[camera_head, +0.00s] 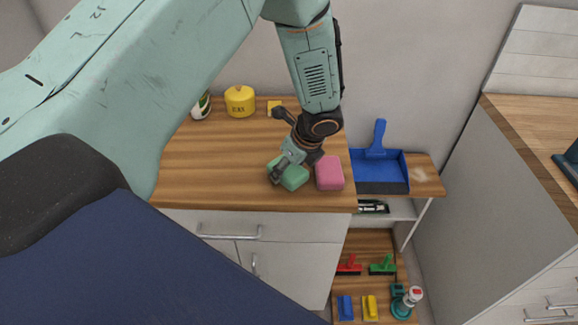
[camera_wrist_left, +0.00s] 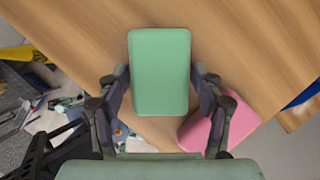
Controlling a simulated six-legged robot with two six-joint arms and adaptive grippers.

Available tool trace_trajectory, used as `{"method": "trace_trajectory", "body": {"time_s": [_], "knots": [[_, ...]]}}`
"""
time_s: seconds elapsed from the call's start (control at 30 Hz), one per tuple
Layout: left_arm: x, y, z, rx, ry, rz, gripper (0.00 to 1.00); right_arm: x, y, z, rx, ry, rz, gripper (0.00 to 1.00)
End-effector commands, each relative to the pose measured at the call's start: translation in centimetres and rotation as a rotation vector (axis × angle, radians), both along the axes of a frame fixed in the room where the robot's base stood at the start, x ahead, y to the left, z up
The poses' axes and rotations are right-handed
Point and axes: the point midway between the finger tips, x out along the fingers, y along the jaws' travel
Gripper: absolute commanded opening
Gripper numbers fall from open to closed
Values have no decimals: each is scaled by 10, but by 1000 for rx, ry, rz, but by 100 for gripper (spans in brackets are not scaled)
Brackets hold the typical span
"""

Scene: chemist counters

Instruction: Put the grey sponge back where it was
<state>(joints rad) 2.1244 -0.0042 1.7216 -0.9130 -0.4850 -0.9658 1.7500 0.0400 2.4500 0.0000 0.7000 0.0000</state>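No grey sponge shows in either view. A green sponge (camera_head: 294,177) lies near the front edge of the wooden counter, and it also shows in the left wrist view (camera_wrist_left: 160,72). My left gripper (camera_head: 279,169) is low over it. In the left wrist view its two fingers (camera_wrist_left: 160,76) stand apart on either side of the green sponge, with a thin gap at each side. A pink sponge (camera_head: 329,173) lies just right of it, partly behind the right finger in the left wrist view (camera_wrist_left: 222,118). My right gripper is not in view.
A yellow pot (camera_head: 240,101) and a partly hidden can (camera_head: 201,106) stand at the counter's back. A blue dustpan (camera_head: 379,172) sits to the right. Red (camera_head: 349,266) and green (camera_head: 383,266) brushes lie lower down. The counter (camera_head: 200,150) is mostly clear left of the sponges.

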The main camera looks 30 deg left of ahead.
Motion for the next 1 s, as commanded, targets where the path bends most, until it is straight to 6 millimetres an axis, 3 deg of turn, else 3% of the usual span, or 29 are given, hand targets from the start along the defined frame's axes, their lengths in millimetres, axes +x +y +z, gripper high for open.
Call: {"method": "trace_trajectory", "body": {"time_s": [0.13,0.53,1.0], "knots": [[0,0,0,0,0,0,82,0,0,0,0,0,0,40],[0,-1,8,1,-2,-2,82,0,0,3,0,0,0,40],[-7,-34,91,2,-2,-1,82,0,0,23,0,0,0,40]]}}
